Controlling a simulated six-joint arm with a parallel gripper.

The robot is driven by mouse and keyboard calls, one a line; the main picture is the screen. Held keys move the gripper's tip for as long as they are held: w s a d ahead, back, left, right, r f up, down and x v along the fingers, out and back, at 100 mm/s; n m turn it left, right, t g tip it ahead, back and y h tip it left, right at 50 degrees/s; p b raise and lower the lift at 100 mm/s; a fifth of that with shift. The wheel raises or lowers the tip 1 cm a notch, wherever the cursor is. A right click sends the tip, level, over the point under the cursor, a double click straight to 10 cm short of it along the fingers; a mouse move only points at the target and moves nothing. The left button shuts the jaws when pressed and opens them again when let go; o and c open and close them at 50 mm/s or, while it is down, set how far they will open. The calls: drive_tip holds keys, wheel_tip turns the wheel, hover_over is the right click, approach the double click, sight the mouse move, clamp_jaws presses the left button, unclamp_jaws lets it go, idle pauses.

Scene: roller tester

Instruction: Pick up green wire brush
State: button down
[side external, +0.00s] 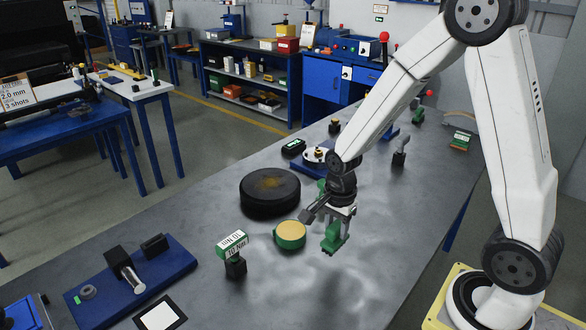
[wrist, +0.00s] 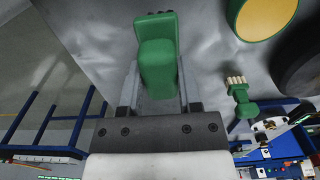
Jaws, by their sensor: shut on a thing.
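My gripper (side external: 340,214) points down over the grey table and is shut on a green object (side external: 333,238). In the wrist view my gripper (wrist: 158,92) has one finger on each side of this green object (wrist: 157,60). It has a narrow block body and a wider end. A second green piece with pale, bristle-like tips (wrist: 240,98) lies apart from my gripper in the wrist view.
A green round tin with a yellow top (side external: 290,235) stands just left of my gripper. A black disc (side external: 270,191) lies behind it. A green-and-white sign block (side external: 233,245) and a blue fixture plate (side external: 175,268) are farther left.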

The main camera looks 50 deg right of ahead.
sight(335, 224)
drive_tip(key=shift+r, duration=1.85)
drive_tip(key=shift+w+n, duration=0.1)
drive_tip(key=shift+n, duration=0.2)
drive_tip(key=n, duration=0.1)
drive_tip(key=w+n, duration=0.1)
drive_tip(key=a+n, duration=0.1)
drive_tip(key=n, duration=0.1)
drive_tip(key=shift+w+f, duration=0.2)
drive_tip(key=shift+w, duration=0.05)
drive_tip(key=w+a+n, duration=0.1)
drive_tip(key=n, duration=0.3)
drive_tip(key=w+a+n, duration=0.1)
drive_tip(key=w+n, duration=0.1)
drive_tip(key=n, duration=0.3)
drive_tip(key=w+a+f+n, duration=0.1)
drive_tip(key=n, duration=0.3)
drive_tip(key=shift+w+f, duration=0.1)
drive_tip(key=shift+w, duration=0.25)
